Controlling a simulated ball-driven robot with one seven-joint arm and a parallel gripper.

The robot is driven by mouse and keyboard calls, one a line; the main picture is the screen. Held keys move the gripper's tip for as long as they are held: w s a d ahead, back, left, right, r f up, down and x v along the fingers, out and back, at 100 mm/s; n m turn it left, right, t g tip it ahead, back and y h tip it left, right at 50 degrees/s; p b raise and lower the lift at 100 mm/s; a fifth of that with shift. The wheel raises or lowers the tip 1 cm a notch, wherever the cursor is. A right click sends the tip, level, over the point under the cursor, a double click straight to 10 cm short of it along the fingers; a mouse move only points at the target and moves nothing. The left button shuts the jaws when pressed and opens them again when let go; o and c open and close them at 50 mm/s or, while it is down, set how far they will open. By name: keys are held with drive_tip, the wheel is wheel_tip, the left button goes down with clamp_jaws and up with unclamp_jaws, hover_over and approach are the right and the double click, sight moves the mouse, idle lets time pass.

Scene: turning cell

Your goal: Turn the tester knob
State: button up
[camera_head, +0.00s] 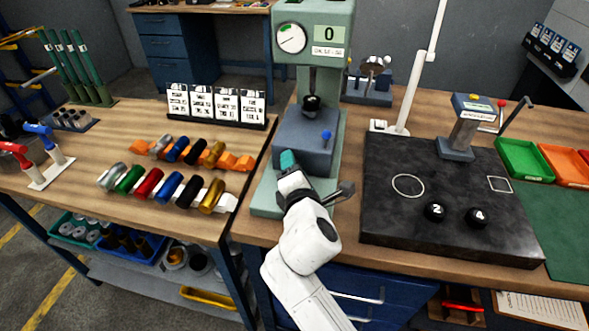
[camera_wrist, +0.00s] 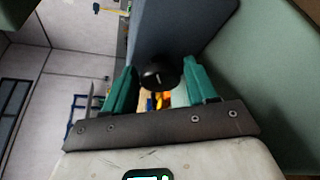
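The tester is a green-grey machine (camera_head: 312,50) with a round dial and a "0" display, standing on the right-hand bench. In the wrist view its black round knob (camera_wrist: 159,76), with a pale mark line, sticks out from the blue-grey housing (camera_wrist: 185,30). My gripper (camera_wrist: 160,80) has its two teal fingers apart on either side of the knob. Small gaps seem to show between the fingers and the knob. In the head view my gripper (camera_head: 288,160) is at the left front of the tester's lower housing, and the black knob is hidden there.
To the right lies a dark plate (camera_head: 400,230) with two black numbered balls. On the left bench are an orange rack of coloured rings (camera_head: 180,185) and a row of label cards (camera_head: 215,105).

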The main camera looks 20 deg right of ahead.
drive_tip(key=shift+o, duration=1)
drive_tip(key=v, duration=1)
drive_tip(key=shift+s+a, duration=0.15)
drive_tip(key=shift+s, duration=0.25)
drive_tip(key=shift+b, duration=0.3)
